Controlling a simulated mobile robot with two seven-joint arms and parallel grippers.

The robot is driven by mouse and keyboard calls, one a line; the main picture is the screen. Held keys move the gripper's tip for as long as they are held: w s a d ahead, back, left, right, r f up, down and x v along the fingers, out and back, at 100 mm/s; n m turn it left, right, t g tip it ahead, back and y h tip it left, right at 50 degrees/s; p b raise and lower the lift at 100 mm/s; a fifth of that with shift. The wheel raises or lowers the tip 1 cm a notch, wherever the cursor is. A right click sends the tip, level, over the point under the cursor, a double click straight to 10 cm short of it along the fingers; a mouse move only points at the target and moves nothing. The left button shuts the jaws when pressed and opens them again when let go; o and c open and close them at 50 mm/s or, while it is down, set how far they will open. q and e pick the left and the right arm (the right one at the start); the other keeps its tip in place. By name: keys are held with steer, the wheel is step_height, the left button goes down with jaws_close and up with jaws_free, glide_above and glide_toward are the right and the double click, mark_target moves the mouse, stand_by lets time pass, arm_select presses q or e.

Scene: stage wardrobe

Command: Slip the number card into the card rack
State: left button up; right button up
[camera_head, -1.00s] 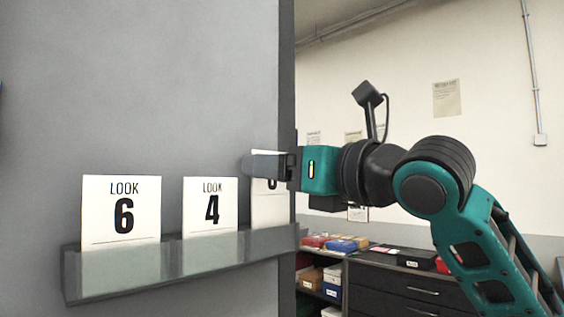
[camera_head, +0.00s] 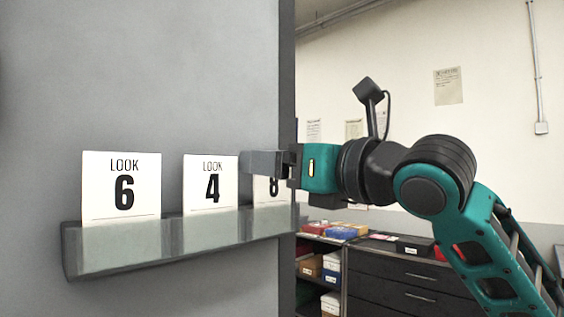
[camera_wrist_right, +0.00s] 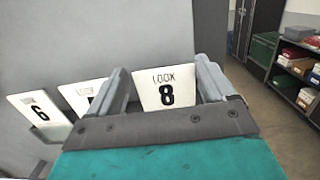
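The white number card marked 8 (camera_head: 273,189) stands upright in the right end of the card rack (camera_head: 125,250). Its lower part is behind the rack's clear front. My right gripper (camera_head: 267,162) is at the card's upper part and hides its top in the head view. In the wrist view the card (camera_wrist_right: 166,92) shows between my two fingers (camera_wrist_right: 163,80), one beside each side edge. The fingers look parted from the card by very little. My left gripper is not in view.
Cards marked 6 (camera_head: 122,185) and 4 (camera_head: 211,184) stand in the rack to the left. The rack is on a grey panel (camera_head: 180,70). Shelves with boxes (camera_head: 332,272) and a dark drawer cabinet (camera_head: 405,285) stand behind, at the right.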

steer(key=shift+o, duration=1.4)
steer(key=b+v, duration=0.1)
steer(key=v, duration=1.2)
